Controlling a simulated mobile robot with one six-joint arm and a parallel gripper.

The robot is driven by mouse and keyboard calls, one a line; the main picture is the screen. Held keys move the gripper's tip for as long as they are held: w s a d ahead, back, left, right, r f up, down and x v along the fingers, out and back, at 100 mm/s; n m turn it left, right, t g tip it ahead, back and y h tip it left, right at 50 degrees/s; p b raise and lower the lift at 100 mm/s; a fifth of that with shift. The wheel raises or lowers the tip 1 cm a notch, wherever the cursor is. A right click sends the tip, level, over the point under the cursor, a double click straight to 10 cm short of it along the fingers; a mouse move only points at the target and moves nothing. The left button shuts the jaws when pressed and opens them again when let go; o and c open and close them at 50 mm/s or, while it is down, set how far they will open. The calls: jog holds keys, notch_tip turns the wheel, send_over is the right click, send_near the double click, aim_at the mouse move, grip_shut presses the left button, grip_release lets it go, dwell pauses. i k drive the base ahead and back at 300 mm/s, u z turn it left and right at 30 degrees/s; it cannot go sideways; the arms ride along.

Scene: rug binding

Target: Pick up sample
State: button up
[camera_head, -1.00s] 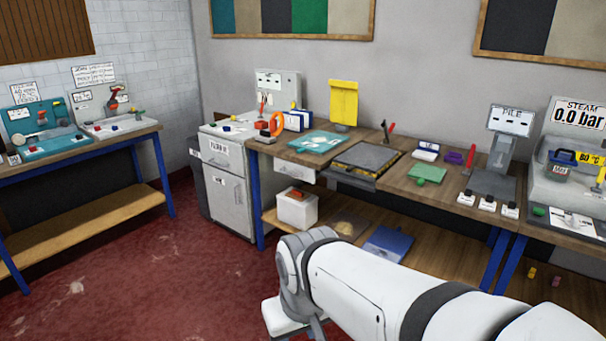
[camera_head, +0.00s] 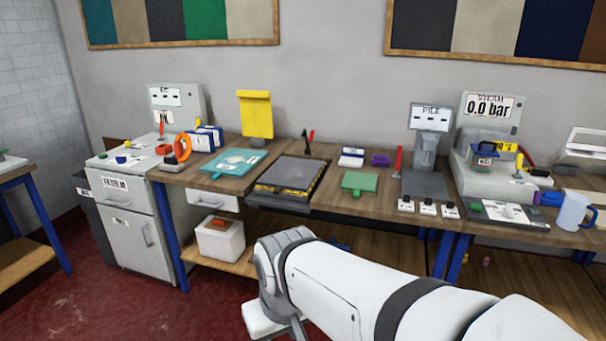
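No thing in view is labelled as the sample, and I cannot tell which one it is. A small flat green piece (camera_head: 359,182) lies on the wooden bench, right of a dark grey square slab (camera_head: 291,174) with a yellow-and-black striped front edge. A teal board (camera_head: 230,166) with a pale pattern lies left of the slab. My white arm reaches in from the lower right. My gripper (camera_head: 278,328) is at the bottom edge, in front of and below the bench, mostly cut off. Its fingers do not show clearly. It is apart from the things on the bench.
A grey cabinet (camera_head: 133,222) stands at the bench's left. The pile gauge (camera_head: 424,155) and steam unit (camera_head: 490,150) stand to the right, with a pale blue jug (camera_head: 573,212). A white bin (camera_head: 220,240) sits on the lower shelf. Red floor (camera_head: 110,305) is clear at lower left.

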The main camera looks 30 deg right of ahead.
aim_at(357, 183)
jog(key=z, duration=0.65)
jog(key=i, duration=1.65)
jog(key=z, duration=0.3)
